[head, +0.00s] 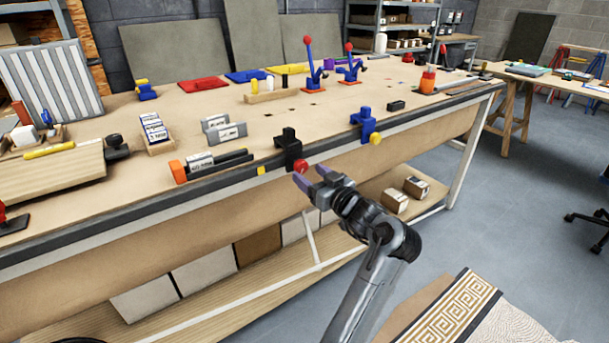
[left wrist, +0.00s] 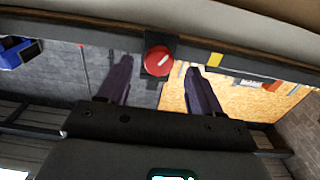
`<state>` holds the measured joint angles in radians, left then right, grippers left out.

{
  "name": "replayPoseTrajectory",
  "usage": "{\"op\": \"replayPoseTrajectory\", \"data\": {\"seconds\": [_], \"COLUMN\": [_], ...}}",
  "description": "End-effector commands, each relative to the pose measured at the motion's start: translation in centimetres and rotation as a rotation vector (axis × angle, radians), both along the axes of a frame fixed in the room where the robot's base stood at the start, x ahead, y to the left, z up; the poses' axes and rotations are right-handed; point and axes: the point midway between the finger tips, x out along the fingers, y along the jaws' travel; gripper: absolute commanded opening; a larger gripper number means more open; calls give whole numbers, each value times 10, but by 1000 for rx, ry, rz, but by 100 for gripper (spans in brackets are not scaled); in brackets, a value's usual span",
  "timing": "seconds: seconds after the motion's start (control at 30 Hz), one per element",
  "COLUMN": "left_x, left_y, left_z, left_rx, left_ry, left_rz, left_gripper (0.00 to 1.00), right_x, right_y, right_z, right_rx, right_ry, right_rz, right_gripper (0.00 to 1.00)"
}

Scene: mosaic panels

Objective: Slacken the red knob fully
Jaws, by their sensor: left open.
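The red knob (head: 301,166) is round and sits on the front of a black clamp (head: 289,142) at the bench's front edge. My left gripper (head: 311,175) is open and empty in front of the knob, its purple fingers pointing at it. In the left wrist view the red knob (left wrist: 158,61) shows between the two spread fingertips, with a gap on each side. I cannot tell whether the tips reach past its face. The black clamp body (left wrist: 160,42) shows partly behind it. My right gripper is not in view.
A blue clamp with a yellow knob (head: 375,138) is on the same edge to the right. A yellow block (head: 261,171) is on the edge to the left. A lower shelf (head: 255,318) holds panels and small boxes.

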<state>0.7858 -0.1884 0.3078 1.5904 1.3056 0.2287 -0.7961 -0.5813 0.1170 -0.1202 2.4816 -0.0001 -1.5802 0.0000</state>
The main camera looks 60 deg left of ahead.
Motion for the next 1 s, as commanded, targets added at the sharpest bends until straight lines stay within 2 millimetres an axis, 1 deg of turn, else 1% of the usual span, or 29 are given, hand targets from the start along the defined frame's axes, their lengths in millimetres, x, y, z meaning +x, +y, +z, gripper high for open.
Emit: {"op": "replayPoseTrajectory", "data": {"seconds": [0.03, 0.1, 0.3, 0.43, 0.67, 0.7, 0.77, 1.0], "left_x": [-1, -1, -2, -2, -2, -2, -2, -2], "left_y": [8, 17, 33, 36, 37, 37, 36, 36], "left_z": [-2, -1, -1, 0, 0, 0, 0, 0], "left_rx": [1, 2, 1, 0, 0, 0, 0, 0], "left_ry": [-2, -2, -1, -1, -1, -1, -1, -1], "left_rz": [2, 1, 0, -1, -2, -2, -2, -1], "left_gripper": [65, 65, 65, 65, 65, 62, 53, 16], "right_x": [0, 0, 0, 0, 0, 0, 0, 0], "right_y": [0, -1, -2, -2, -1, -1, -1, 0], "right_z": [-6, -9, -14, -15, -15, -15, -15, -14], "right_rx": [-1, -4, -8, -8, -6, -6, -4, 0], "right_ry": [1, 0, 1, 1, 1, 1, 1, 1], "right_rz": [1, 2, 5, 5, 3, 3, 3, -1], "right_gripper": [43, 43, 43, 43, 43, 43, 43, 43]}}
